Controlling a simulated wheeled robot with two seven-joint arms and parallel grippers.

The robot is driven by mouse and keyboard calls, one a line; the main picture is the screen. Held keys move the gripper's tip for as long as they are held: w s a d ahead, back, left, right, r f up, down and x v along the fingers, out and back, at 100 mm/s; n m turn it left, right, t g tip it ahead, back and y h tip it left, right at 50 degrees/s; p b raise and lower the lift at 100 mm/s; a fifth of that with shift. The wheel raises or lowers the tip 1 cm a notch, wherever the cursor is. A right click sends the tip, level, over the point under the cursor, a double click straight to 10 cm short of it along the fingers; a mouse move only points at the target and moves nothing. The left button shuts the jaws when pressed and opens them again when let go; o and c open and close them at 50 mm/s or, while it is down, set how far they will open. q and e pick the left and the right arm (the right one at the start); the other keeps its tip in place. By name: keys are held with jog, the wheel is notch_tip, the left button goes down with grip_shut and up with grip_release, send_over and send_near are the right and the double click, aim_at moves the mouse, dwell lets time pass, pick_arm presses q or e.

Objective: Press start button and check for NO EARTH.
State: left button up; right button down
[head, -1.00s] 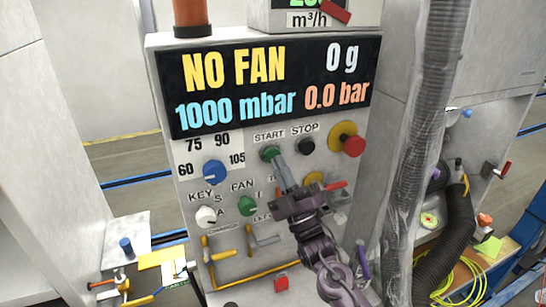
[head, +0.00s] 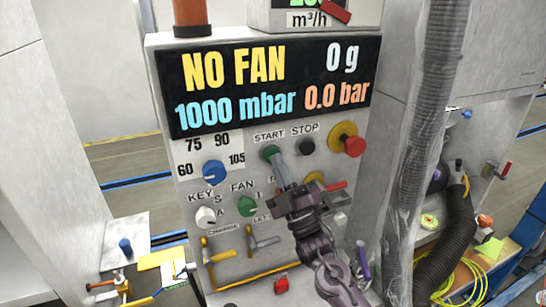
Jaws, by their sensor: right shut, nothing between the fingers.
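The control panel carries a dark display (head: 265,85) reading NO FAN, 0 g, 1000 mbar and 0.0 bar. The green start button (head: 269,152) sits under the START label, left of the black stop button (head: 306,146). My right gripper (head: 283,178) is shut and empty, its fingers pointing up at the start button. The tips are close beneath the button; whether they touch it I cannot tell. My left gripper is not in view.
A red emergency knob on a yellow base (head: 353,146) is right of the stop button. A blue dial (head: 213,172), a white key knob (head: 206,217) and a green fan knob (head: 247,206) lie left of my gripper. A ribbed grey hose (head: 425,150) hangs at right.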

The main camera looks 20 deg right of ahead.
jog(key=shift+w, duration=0.15)
dwell(0.5)
jog(key=shift+s, duration=0.85)
jog(key=shift+s, duration=0.1)
jog(key=shift+s+a+p, duration=0.2)
jog(key=shift+s+p, duration=0.6)
jog(key=shift+s, duration=1.6)
jog(key=shift+f, duration=0.1)
